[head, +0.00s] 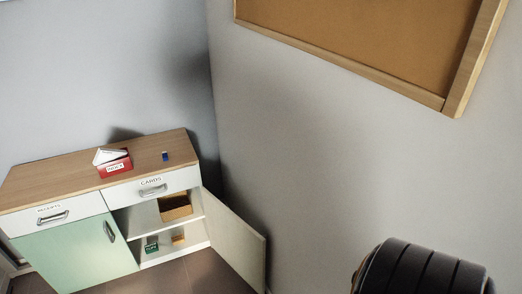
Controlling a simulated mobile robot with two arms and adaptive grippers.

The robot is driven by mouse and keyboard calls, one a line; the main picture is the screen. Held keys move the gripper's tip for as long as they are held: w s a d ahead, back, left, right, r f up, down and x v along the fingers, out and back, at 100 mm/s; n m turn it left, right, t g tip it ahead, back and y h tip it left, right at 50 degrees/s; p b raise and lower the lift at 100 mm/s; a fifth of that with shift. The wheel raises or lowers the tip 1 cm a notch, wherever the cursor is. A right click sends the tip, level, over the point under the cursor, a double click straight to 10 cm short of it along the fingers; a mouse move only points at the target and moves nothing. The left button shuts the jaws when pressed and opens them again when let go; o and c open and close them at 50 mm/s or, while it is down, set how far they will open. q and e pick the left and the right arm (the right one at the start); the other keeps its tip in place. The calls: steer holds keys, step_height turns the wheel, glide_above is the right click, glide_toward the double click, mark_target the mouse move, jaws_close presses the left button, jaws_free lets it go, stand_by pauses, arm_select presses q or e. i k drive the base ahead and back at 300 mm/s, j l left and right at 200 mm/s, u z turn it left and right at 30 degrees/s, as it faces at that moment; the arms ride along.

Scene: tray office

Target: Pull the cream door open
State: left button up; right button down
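The cream door (234,242) is on the right side of the low cabinet (90,178). It stands swung wide open, out to the right near the grey wall. The compartment behind it is exposed, with shelves inside. The door's handle is not visible; its outer face is turned away. Neither of my grippers is in view, so nothing of mine shows touching the door.
A closed green door (75,255) and two closed drawers, RECEIPTS (60,214) and CARDS (150,187), front the cabinet. Boxes stand inside. A red box (115,165) sits on top. A black ribbed object (425,270), apparently a chair back, stands at lower right.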

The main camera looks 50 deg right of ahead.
mark_target(240, 246)
steer(key=i+j+z, duration=0.1)
steer(key=i+z, duration=0.15)
steer(key=z, duration=0.2)
steer(key=i+j+z, duration=0.15)
steer(key=z, duration=0.3)
steer(key=i+j+z, duration=0.2)
steer(key=z, duration=0.25)
steer(key=i+j+z, duration=0.15)
steer(key=j+z, duration=0.3)
steer(key=i+j, duration=0.15)
steer(key=j, duration=0.4)
steer(key=i+j+z, duration=0.15)
steer(key=j, duration=0.4)
steer(key=i+j, duration=0.1)
steer(key=j, duration=0.45)
steer(key=i+j+z, duration=0.15)
steer(key=j, duration=0.4)
